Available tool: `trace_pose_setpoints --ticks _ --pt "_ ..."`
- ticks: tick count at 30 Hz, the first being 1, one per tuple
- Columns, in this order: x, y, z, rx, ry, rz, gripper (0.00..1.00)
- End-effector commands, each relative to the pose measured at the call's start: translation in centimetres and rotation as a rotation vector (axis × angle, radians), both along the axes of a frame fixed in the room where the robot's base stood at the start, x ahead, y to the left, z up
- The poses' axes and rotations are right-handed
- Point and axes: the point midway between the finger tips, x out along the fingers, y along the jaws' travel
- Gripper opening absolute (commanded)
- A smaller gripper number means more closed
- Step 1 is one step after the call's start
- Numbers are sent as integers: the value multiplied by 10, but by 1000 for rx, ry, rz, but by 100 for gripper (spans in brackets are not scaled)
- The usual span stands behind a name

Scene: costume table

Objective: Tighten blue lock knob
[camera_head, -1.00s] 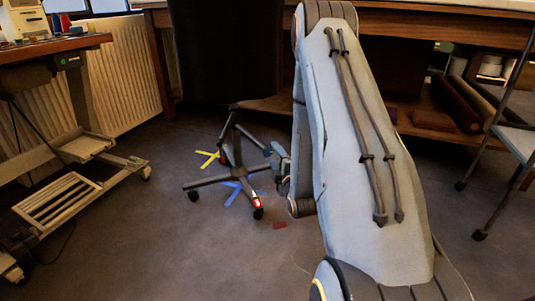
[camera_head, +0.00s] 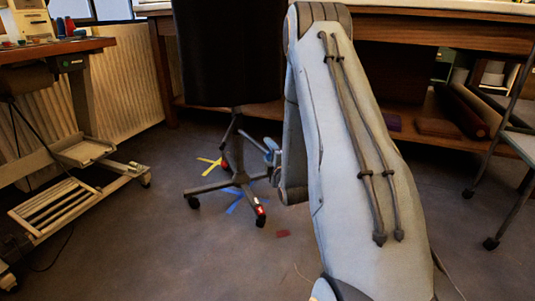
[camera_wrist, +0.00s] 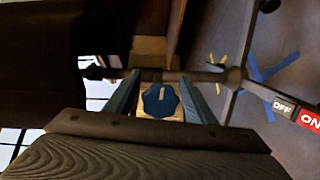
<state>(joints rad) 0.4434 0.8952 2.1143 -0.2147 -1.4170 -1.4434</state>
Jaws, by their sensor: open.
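The blue lock knob (camera_wrist: 161,100) shows in the wrist view, a faceted blue knob with a pale bar mark on its face. It sits in front of a light wooden-looking block. My gripper (camera_wrist: 160,82) is open, with one blue-grey finger on each side of the knob. A gap shows between each finger and the knob; I cannot tell how far the fingers reach along it in depth. In the head view my gripper (camera_head: 270,150) is partly hidden behind my arm, beside the chair's post. The knob cannot be made out there.
A black-backed office chair (camera_head: 228,60) stands close to my gripper, its wheeled base (camera_head: 235,185) over yellow and blue floor tape. A red ON/OFF label (camera_wrist: 308,118) is on a chair leg. A sewing table (camera_head: 75,50) stands left, a folding chair (camera_head: 515,150) right.

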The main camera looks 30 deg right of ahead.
Motion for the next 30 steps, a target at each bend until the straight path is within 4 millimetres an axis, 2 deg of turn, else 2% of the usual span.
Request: trace_pose_setpoints --ticks 1,8,20,30 --pt "0 0 0 0 0 0 49" --pt "0 1 0 0 1 1 11" --pt "-1 2 0 73 5 3 10" --pt "-2 2 0 336 10 1 10"
